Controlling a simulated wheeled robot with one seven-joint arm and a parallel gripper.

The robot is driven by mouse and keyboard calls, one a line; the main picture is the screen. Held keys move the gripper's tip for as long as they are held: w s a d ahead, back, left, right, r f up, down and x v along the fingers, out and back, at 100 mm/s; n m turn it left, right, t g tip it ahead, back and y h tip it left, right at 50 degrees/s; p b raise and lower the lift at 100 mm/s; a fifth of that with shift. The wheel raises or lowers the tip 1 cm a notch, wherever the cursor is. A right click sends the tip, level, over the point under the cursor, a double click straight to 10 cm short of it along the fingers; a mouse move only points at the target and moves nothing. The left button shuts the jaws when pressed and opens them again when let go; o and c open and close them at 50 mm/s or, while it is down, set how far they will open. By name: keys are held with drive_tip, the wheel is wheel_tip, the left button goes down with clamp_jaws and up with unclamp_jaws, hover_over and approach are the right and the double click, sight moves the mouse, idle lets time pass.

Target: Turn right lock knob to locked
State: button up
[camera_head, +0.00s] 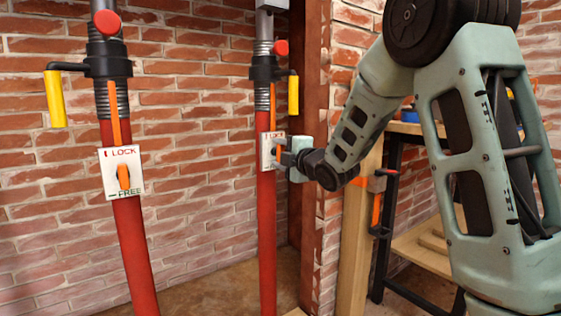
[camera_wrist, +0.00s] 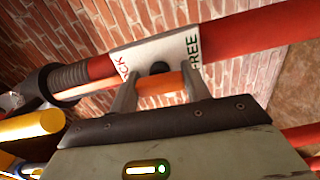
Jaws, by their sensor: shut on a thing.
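The right lock knob is an orange bar on a dark hub, on a white plate (camera_head: 265,151) on the right red post (camera_head: 267,230). In the wrist view the orange knob (camera_wrist: 160,86) sits between my two fingers, one at each end. My gripper (camera_wrist: 162,78) is shut on it; in the head view my gripper (camera_head: 281,157) reaches the plate from the right and hides most of the knob. The wrist view shows part of LOCK at the plate's left and FREE at its right. Which label the knob points to I cannot tell.
A left red post (camera_head: 136,250) carries a similar plate (camera_head: 106,178) with an orange knob (camera_head: 124,177). Each post has a yellow-handled crank. A brick wall (camera_head: 190,190) stands behind. A wooden stud (camera_head: 357,240) and a shelf (camera_head: 425,252) stand right of the posts.

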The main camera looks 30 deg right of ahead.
drive_tip(key=shift+f+n, duration=0.1)
drive_tip(key=shift+n, duration=0.4)
drive_tip(key=o, duration=1)
drive_tip(key=shift+c, duration=0.2)
drive_tip(key=s+b, duration=0.4)
drive_tip(key=s, duration=1.3)
drive_tip(key=shift+s+d, duration=0.2)
drive_tip(key=shift+d, duration=0.1)
